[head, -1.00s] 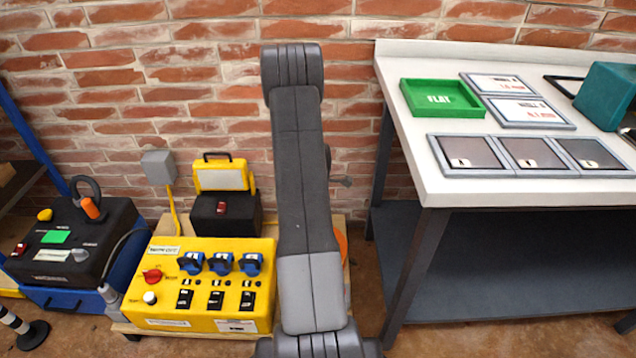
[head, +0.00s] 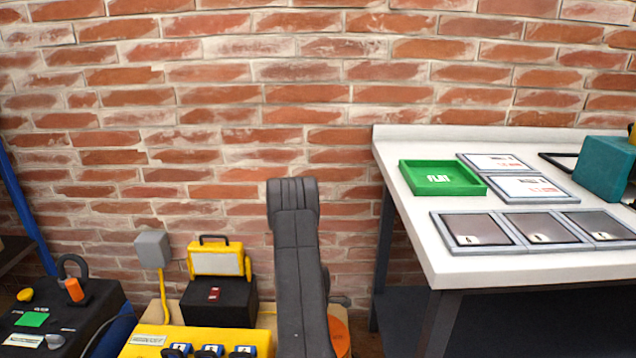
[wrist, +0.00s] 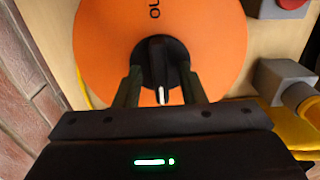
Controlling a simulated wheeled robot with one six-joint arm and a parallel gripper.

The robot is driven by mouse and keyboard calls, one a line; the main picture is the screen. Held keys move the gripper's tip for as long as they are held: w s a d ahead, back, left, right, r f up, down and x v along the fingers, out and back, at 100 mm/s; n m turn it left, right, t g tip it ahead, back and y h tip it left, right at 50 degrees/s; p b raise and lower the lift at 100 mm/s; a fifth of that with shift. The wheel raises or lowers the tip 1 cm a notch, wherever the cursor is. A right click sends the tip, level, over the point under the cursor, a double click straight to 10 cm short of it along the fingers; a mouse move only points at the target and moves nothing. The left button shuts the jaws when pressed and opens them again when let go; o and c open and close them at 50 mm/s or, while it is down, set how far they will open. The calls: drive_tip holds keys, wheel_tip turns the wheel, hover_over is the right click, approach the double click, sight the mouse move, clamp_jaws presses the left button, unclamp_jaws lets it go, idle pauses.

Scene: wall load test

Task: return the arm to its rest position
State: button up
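My arm (head: 297,265) stands in the lower middle of the head view, and my gripper is hidden there. In the wrist view my gripper (wrist: 160,85) has its two dark fingers apart, one on each side of a black knob (wrist: 159,62) with a white pointer. The fingers do not appear to press on the knob; its distance from them is hard to tell. The knob sits at the middle of an orange disc (wrist: 105,45). In the head view only a sliver of the orange disc (head: 339,338) shows beside my arm.
A white-topped bench (head: 405,215) at right carries a green tray (head: 441,178), framed panels and a teal box (head: 604,168). A yellow switch box (head: 150,342), a black case (head: 215,300) and a black unit (head: 60,318) stand at left. A brick wall (head: 220,110) closes the back.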

drive_tip(key=shift+r, duration=0.15)
wheel_tip(320, 180, up, 14)
drive_tip(key=p, duration=0.5)
wheel_tip(320, 180, down, 15)
drive_tip(key=b, duration=0.5)
drive_tip(key=shift+r, duration=0.1)
drive_tip(key=shift+r+m, duration=0.3)
drive_tip(key=shift+m, duration=0.5)
drive_tip(key=m, duration=0.4)
drive_tip(key=shift+m+p, duration=0.3)
drive_tip(key=shift+m, duration=1.9)
drive_tip(key=shift+r, duration=0.1)
